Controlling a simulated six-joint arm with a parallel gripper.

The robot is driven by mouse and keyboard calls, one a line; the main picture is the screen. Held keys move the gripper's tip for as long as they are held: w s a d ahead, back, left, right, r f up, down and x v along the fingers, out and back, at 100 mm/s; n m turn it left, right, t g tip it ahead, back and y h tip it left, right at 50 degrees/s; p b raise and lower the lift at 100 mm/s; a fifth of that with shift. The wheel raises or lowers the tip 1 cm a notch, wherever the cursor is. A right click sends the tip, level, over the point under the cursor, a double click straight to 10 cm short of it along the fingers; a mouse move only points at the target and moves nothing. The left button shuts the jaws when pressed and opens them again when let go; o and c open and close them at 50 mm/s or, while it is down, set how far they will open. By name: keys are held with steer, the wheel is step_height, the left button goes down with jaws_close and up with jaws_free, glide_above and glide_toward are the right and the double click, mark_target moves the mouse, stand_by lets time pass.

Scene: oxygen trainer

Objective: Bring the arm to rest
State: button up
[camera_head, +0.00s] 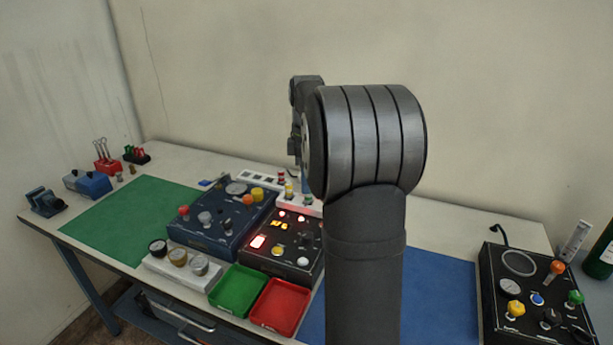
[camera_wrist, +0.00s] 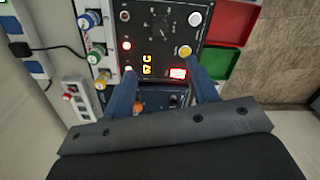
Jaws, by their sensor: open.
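My gripper (camera_wrist: 162,74) shows in the wrist view with its two blue fingers spread apart and nothing between them. It hangs above the black control panel (camera_wrist: 165,35), which has lit orange digits, a lit red button and a yellow button. How high it is above the panel I cannot tell. In the head view my arm (camera_head: 365,265) rises in the middle of the picture, bent at a thick grey joint (camera_head: 375,140). The wrist part (camera_head: 297,130) shows behind that joint, above the back of the table; the fingers are not clear there.
The black panel (camera_head: 283,258) stands beside a blue panel (camera_head: 215,228) with coloured knobs. A green tray (camera_head: 237,291) and a red tray (camera_head: 281,307) lie in front. Another black box (camera_head: 530,300) stands at right. The green mat (camera_head: 125,220) looks bare.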

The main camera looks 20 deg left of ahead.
mark_target(306, 234)
steer(key=shift+f, duration=0.15)
steer(key=f, duration=1.7)
steer(key=shift+s+d+f, duration=0.1)
steer(key=shift+s, duration=0.3)
steer(key=shift+f, duration=0.1)
steer(key=m, duration=0.4)
steer(key=shift+w+m, duration=0.1)
steer(key=shift+m, duration=0.2)
steer(key=m, duration=0.4)
steer(key=shift+m, duration=0.4)
steer(key=m, duration=0.4)
steer(key=shift+d+y, duration=0.1)
steer(key=shift+y, duration=0.2)
steer(key=shift+m, duration=2.3)
